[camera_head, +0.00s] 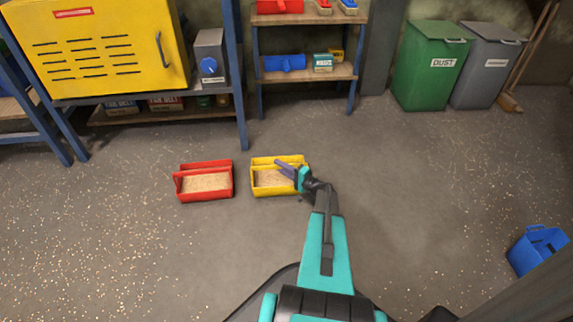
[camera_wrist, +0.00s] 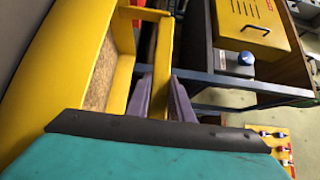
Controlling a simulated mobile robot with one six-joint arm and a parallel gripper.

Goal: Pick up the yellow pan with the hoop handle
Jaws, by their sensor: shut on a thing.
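The yellow pan (camera_head: 279,193) is in the middle of the head view, over the floor, with pale grain-like material inside. I cannot tell whether it touches the floor. My gripper (camera_head: 283,167) reaches it from the right, its purple fingers over the pan. In the wrist view the fingers of my gripper (camera_wrist: 162,97) stand on both sides of a yellow bar of the hoop handle (camera_wrist: 163,60), shut on it. The pan's yellow wall (camera_wrist: 40,75) fills the left of that view. My gripper hides part of the pan's right end.
A red pan (camera_head: 205,196) with similar contents stands left of the yellow one. A blue pan (camera_head: 538,250) is at the far right. A yellow cabinet (camera_head: 95,45) on a blue-legged bench, shelves (camera_head: 303,73), a green dust bin (camera_head: 430,75) and a grey bin (camera_head: 487,70) line the back.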

